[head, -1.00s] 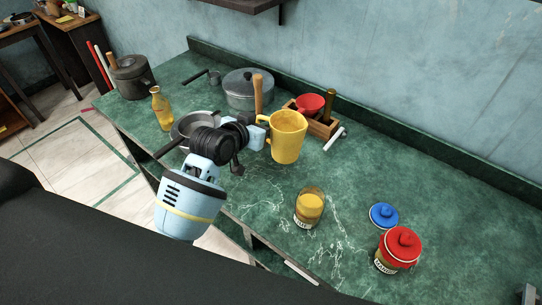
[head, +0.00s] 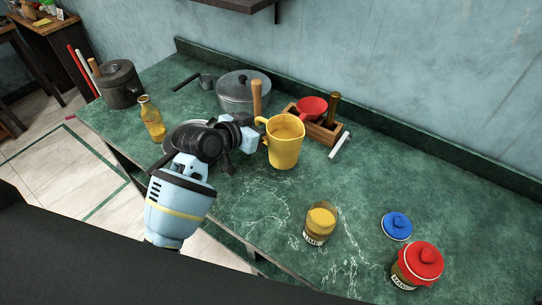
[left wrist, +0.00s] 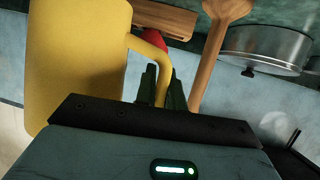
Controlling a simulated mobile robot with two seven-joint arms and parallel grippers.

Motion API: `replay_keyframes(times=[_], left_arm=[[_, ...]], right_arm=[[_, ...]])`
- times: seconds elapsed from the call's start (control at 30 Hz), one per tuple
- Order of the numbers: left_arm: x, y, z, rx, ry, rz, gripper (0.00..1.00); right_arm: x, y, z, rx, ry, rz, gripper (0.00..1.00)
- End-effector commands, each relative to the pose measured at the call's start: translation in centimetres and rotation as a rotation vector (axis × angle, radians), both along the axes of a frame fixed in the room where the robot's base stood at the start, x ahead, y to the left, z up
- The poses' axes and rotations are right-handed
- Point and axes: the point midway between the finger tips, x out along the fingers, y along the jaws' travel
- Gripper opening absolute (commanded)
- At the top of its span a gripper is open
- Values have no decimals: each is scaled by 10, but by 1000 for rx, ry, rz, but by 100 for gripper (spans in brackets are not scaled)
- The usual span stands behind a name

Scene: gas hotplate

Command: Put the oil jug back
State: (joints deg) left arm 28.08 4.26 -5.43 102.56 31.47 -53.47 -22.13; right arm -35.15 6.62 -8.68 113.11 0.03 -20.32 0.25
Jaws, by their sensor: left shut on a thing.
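The oil jug appears to be the yellow jug (head: 285,145), open-topped and upright in the middle of the green counter. My left gripper (head: 258,137) is shut on its handle, on the jug's left side. In the left wrist view the yellow jug (left wrist: 75,60) fills the left, and its handle passes between the fingers of my left gripper (left wrist: 160,92). I cannot tell whether the jug's base touches the counter. My right gripper is not in view.
Behind the jug are a wooden box (head: 322,130) with a red ladle, and a lidded pot (head: 243,92). A glass bottle (head: 152,120) and dark pot (head: 120,85) stand left. A yellow-filled jar (head: 320,224), blue lid (head: 397,225) and red-lidded jar (head: 415,265) stand right. The back-right counter is clear.

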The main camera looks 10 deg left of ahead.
Motion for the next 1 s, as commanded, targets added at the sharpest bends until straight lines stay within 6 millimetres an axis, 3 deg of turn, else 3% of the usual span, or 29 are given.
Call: replay_keyframes(times=[0.03,0.2,0.47,0.77,1.0], left_arm=[[0,0,-12,-4,5,1,0],[0,0,-33,-2,2,1,0],[0,0,-37,-3,-2,1,0],[0,1,-73,-4,2,3,0],[1,0,-72,-2,-3,2,0]], right_arm=[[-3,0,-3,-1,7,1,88],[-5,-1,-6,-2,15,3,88],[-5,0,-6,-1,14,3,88],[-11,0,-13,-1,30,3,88],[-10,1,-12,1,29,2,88]])
